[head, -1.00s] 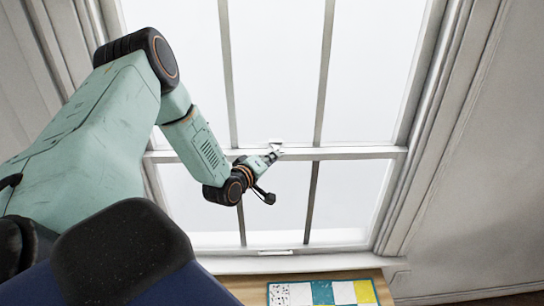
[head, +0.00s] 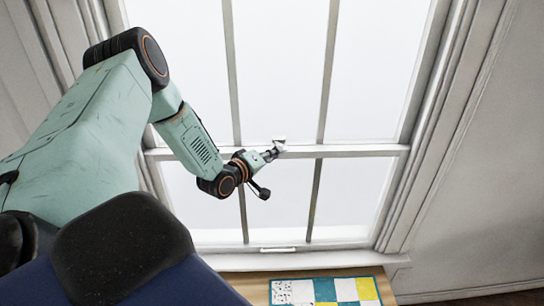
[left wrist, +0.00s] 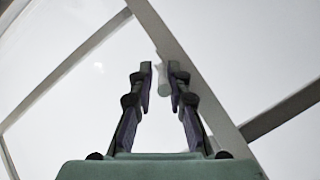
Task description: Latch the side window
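The side window (head: 340,152) fills the head view, with pale panes and a white horizontal meeting rail. A small white latch (head: 279,140) sits on that rail near the middle. My left gripper (head: 271,154) is just left of and below the latch, its fingertips close to it. In the left wrist view the two dark fingers stand apart, and the white latch (left wrist: 161,79) shows between and beyond their tips. I cannot tell whether a finger touches it; part of the latch is hidden behind the right finger. My right gripper is not in view.
A wooden surface (head: 250,287) below the window holds a patchwork piece (head: 325,291) of white, teal and yellow squares. The white sill (head: 300,262) lies between. A pale wall (head: 480,210) is at right. The space right of the gripper, before the panes, is clear.

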